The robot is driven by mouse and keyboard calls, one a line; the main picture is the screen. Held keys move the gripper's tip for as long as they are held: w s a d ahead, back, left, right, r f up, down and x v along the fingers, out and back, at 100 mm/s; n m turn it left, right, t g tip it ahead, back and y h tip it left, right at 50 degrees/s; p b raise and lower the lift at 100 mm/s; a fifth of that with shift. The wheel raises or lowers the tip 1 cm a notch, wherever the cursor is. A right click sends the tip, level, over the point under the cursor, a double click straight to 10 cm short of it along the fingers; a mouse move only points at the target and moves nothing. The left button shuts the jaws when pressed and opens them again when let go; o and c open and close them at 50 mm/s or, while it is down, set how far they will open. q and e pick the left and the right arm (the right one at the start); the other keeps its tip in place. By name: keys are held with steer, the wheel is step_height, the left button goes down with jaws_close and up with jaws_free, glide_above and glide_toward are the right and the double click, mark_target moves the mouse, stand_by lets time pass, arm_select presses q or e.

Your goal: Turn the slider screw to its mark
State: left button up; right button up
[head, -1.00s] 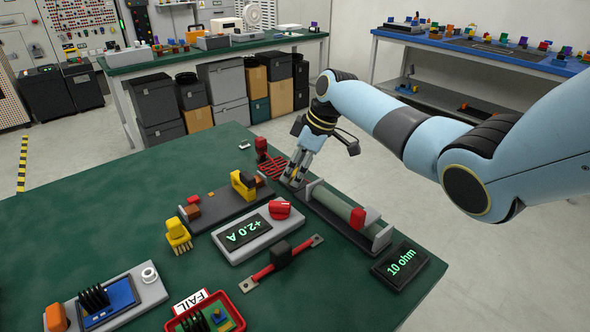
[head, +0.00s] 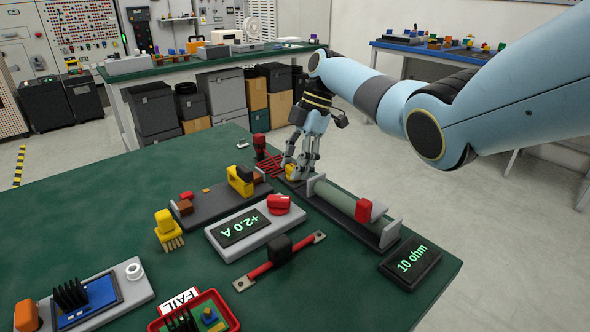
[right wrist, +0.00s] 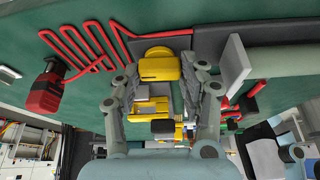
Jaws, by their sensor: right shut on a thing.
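The slider unit is a grey-green tube (head: 338,197) between grey end plates on a dark base. A red slider block (head: 364,211) sits near its right end. A yellow knob, which I take for the slider screw, is at the far left end of the base and shows in the right wrist view (right wrist: 158,66). My right gripper (head: 297,171) points down there, its fingers shut on this knob from both sides; it also shows in the right wrist view (right wrist: 160,80). A display (head: 411,263) beside the unit reads 10 ohm. I cannot make out the mark. My left gripper is out of view.
A red coil (right wrist: 85,48) with a red handle lies close beside the gripper. A grey meter (head: 240,228) reads +2.0 A. A red bar (head: 279,258), a yellow brush-like piece (head: 168,231) and a red FAIL tray (head: 232,318) are nearby.

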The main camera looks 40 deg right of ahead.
steer(key=shift+n, duration=0.4)
steer(key=o, duration=1.2)
steer(key=shift+c, duration=0.2)
steer(key=v, duration=1.2)
steer(key=shift+w, duration=0.15)
